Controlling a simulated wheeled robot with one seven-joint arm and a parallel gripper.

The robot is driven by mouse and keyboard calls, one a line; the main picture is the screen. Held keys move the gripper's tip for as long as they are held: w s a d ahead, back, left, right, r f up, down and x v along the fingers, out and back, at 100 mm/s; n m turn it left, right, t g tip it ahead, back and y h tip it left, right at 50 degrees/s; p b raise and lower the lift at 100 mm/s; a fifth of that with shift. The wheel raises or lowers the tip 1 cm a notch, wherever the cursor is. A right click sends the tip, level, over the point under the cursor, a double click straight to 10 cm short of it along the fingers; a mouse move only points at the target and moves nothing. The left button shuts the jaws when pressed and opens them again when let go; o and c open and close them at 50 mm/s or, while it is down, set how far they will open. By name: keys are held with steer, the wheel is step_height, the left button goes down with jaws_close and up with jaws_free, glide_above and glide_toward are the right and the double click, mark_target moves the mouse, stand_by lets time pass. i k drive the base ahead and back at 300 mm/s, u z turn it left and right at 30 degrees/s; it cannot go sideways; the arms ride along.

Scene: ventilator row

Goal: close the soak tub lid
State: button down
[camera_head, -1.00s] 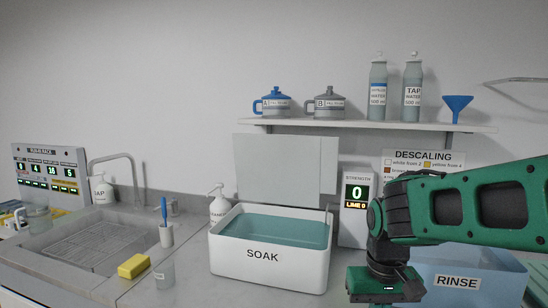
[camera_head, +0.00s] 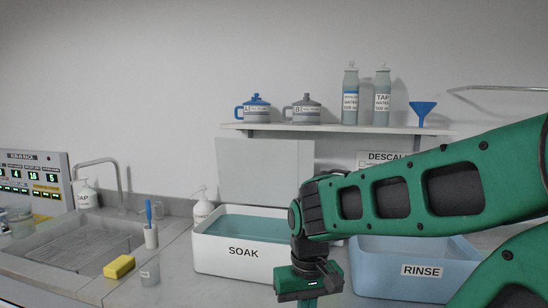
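The soak tub (camera_head: 228,264) is a white box labelled SOAK, filled with teal liquid, on the counter in the middle of the head view. Its lid (camera_head: 255,165) is a pale grey panel standing upright behind the tub against the wall, so the tub is open. My gripper (camera_head: 310,302) is at the bottom edge of the view, in front of the tub's right end and apart from the lid. Its fingers are mostly cut off by the frame edge, so their opening does not show. My arm hides the tub's right end.
A blue rinse tub (camera_head: 385,275) stands to the right, partly behind my arm. A shelf (camera_head: 340,128) with pots, bottles and a funnel (camera_head: 421,112) hangs above. Left are a dispenser (camera_head: 202,212), a brush in a cup (camera_head: 151,236), a clear beaker (camera_head: 150,275), a yellow sponge (camera_head: 119,267) and the sink.

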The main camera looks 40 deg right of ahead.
mark_target(259, 172)
steer(key=z, duration=0.05)
steer(key=k, duration=1.2)
steer(key=z, duration=0.7)
steer(key=i, duration=1)
steer(key=u, duration=0.15)
